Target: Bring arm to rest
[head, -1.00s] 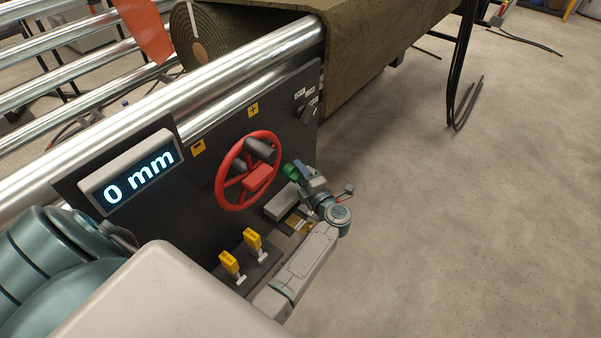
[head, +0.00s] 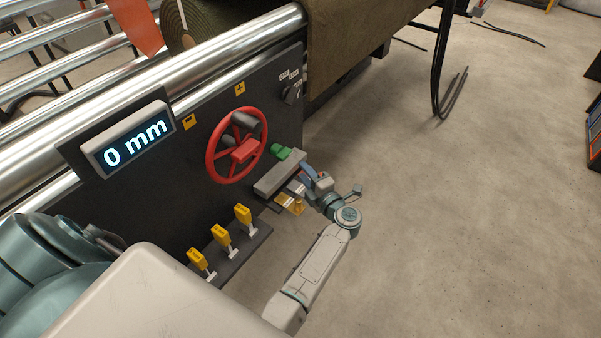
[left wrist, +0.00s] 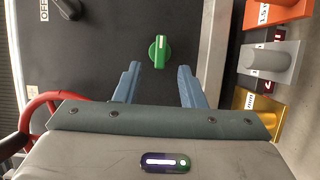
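My left gripper (head: 308,174) is beside the lower right end of the dark control panel (head: 170,205). In the left wrist view its two blue fingers (left wrist: 159,80) are apart with nothing between them. A green knob (left wrist: 160,51) sits on the panel just beyond the fingertips; it also shows in the head view (head: 279,152), and the gripper is apart from it. My left forearm runs from the bottom of the head view up to the gripper. My right gripper is not seen.
A red handwheel (head: 212,168), a display reading 0 mm (head: 135,140) and several yellow-handled parts (head: 222,235) are on the panel side. Orange (left wrist: 277,12), grey (left wrist: 268,60) and gold (left wrist: 258,107) blocks sit at the right in the wrist view. Concrete floor (head: 470,220) at right is clear.

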